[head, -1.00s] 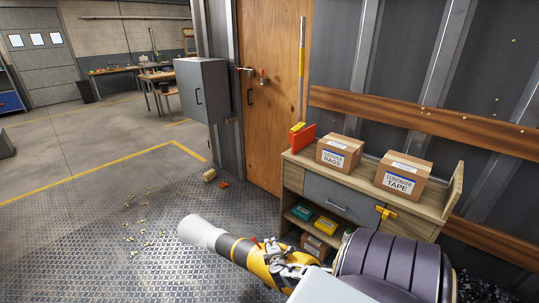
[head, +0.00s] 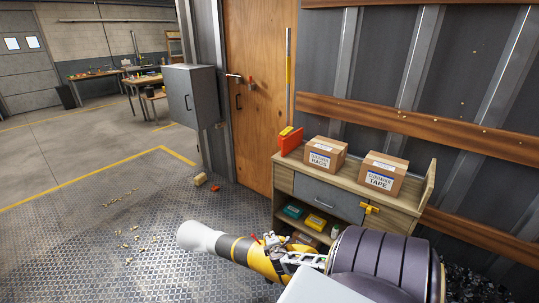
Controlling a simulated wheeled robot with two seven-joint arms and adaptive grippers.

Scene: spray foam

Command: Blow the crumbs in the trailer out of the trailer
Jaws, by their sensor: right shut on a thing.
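Pale crumbs (head: 137,238) lie scattered on the diamond-plate trailer floor (head: 60,255), left of and beyond the nozzle. A thinner line of crumbs (head: 120,196) lies farther off, towards the yellow floor line. My right gripper (head: 287,255) is shut on a yellow and black blower (head: 255,255) with a wide white nozzle (head: 198,238). The blower is held above the floor, with its nozzle pointing left towards the crumbs. My right arm hides part of the floor and the shelf's foot. My left gripper is not in view.
A wooden shelf unit (head: 297,183) with two cardboard boxes (head: 326,155) stands against the right wall. A pale block (head: 200,179) and a small red piece (head: 215,188) lie near the wooden door (head: 255,110). The floor at left is open.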

